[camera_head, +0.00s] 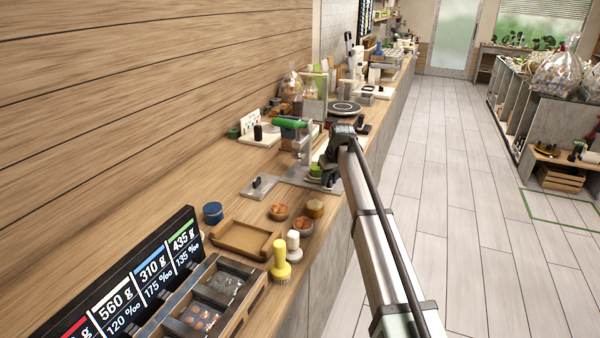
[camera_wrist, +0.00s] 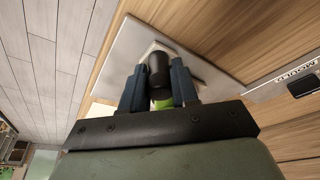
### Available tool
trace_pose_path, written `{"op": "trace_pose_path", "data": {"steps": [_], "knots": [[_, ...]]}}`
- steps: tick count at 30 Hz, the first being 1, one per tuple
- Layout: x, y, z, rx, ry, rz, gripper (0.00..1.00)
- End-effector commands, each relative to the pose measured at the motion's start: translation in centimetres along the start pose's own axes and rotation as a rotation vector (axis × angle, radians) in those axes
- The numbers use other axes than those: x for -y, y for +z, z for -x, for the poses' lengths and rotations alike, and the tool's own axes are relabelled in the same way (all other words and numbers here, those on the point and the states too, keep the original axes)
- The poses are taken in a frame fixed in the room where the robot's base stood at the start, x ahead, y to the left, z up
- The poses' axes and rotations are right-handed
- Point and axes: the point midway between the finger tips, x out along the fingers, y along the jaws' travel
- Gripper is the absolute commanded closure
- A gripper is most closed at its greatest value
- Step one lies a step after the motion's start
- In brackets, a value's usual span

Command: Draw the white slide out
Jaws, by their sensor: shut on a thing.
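My gripper (camera_wrist: 158,82) is shut on a black knob (camera_wrist: 158,66), with one dark blue finger on each side of it. A pale white piece, apparently the white slide (camera_wrist: 178,48), shows just behind the knob over a grey metal plate (camera_wrist: 122,48). My fingers and the knob hide most of the slide. A bit of bright green (camera_wrist: 163,103) shows between the fingers. In the head view my gripper (camera_head: 327,176) is low at the counter's front edge, beside a metal press with a green handle (camera_head: 289,123); the slide cannot be made out there.
A small black handle (camera_head: 257,183) stands on the base plate left of the press. A wooden tray (camera_head: 240,239), a blue jar (camera_head: 213,212), small bowls (camera_head: 279,211) and a yellow stamp (camera_head: 281,262) stand nearer. The floor aisle (camera_head: 440,190) right of the counter is clear.

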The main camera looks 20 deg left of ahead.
Motion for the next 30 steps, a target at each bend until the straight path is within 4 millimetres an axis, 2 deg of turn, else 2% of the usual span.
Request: {"op": "trace_pose_path", "data": {"steps": [16,17,18,26,30], "knots": [[-1.8,2.0,0.5,0.004,-0.003,0.0,0.85],[-1.7,2.0,0.5,0.004,-0.003,0.001,0.69],[-1.7,1.9,0.5,0.004,-0.003,0.001,0.65],[-1.8,1.8,0.5,0.002,-0.001,0.0,0.4],[-1.8,1.8,0.5,0.001,-0.001,0.0,0.4]]}}
